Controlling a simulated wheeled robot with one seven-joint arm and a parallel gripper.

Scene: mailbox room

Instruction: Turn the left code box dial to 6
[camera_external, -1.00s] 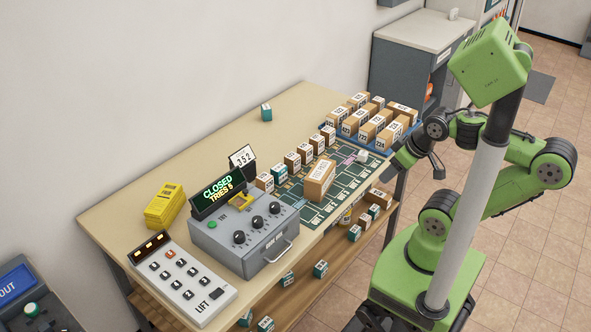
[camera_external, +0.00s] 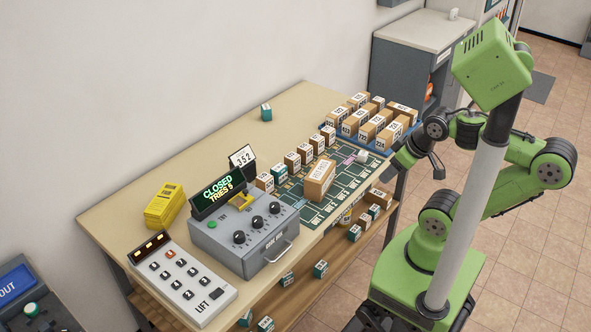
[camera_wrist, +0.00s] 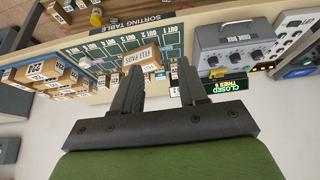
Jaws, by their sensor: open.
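The grey code box (camera_external: 245,238) stands on the table and also shows in the wrist view (camera_wrist: 235,40), upside down there. Its display (camera_external: 218,192) reads CLOSED, TRIES 5. Three black dials sit on its top: the left dial (camera_external: 239,237), the middle dial (camera_external: 257,222) and the right dial (camera_external: 274,208). Their numbers are too small to read. A card (camera_external: 243,158) reading 352 stands behind the box. My gripper (camera_external: 437,168) is at the table's right end, well away from the box. In the wrist view its fingers (camera_wrist: 160,85) are apart with nothing between them.
A LIFT keypad (camera_external: 185,280) lies left of the code box, with a yellow stack (camera_external: 165,206) behind it. A green sorting mat (camera_external: 340,185) with several parcels lies to the right. A blue tray (camera_external: 376,143) of boxes stands beyond.

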